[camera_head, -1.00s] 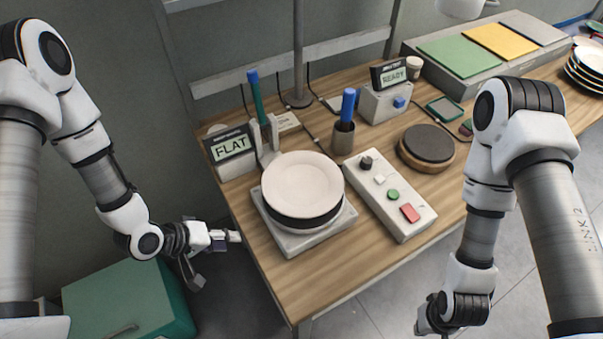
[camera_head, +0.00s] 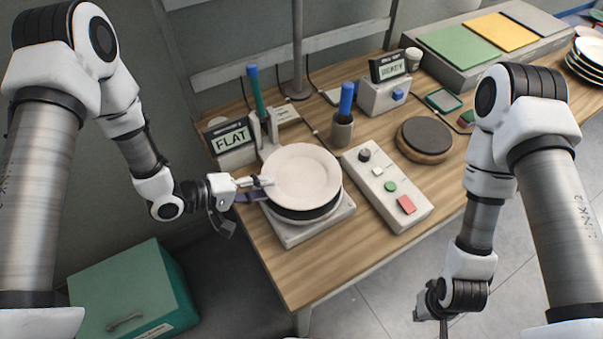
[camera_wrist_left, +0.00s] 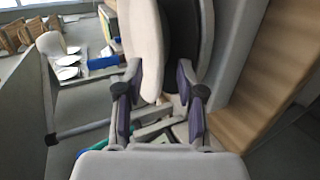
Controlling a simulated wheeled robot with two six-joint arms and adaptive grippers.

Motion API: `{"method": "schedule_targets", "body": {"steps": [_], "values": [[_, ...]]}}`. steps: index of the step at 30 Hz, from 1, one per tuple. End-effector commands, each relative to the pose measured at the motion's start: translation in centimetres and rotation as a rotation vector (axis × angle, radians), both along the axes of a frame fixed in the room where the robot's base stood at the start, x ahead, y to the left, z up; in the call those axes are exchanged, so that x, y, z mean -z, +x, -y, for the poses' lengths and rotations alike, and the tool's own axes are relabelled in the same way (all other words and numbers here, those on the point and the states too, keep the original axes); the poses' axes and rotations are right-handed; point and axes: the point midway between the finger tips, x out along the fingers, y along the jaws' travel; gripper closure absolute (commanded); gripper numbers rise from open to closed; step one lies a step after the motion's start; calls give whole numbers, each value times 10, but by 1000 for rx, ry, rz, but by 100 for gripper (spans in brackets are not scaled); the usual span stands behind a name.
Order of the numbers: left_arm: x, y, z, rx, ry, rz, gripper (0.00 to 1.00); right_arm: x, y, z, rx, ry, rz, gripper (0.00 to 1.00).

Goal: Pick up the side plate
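The cream side plate (camera_head: 302,174) lies flat on a black round disc (camera_head: 306,214) on a grey square base on the table. My left gripper (camera_head: 261,188) is at the plate's left edge. In the left wrist view its two fingers (camera_wrist_left: 158,100) stand apart, with the rim of the plate (camera_wrist_left: 146,45) reaching between them. I see a gap beside the rim, so the gripper is open; contact with a finger is unclear. My right gripper (camera_head: 432,303) hangs low, off the table's front right side, away from the plate; its fingers are not clear.
A control box with buttons (camera_head: 387,187) stands just right of the plate. A FLAT sign (camera_head: 232,140), a green marker in a holder and a pen cup (camera_head: 342,131) stand behind it. A round dark pad (camera_head: 424,137) lies further right. The table's front corner is clear.

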Motion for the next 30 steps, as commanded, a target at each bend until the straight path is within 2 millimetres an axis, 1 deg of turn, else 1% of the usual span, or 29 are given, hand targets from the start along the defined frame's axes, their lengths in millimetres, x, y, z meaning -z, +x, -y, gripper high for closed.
{"method": "schedule_targets", "body": {"steps": [5,8,9,23,26,30], "values": [[1,0,0,-1,0,0,62,1,0,0,0,0,0,100],[1,0,0,-1,0,0,94,1,0,0,0,0,0,100],[1,0,0,-1,0,0,100,1,0,0,0,0,0,100],[-2,0,0,-1,-1,1,100,2,0,0,0,0,0,100],[-7,1,0,-1,-2,1,100,6,0,0,0,0,0,100],[-22,1,0,0,-2,3,100,13,0,0,0,0,0,100]]}}
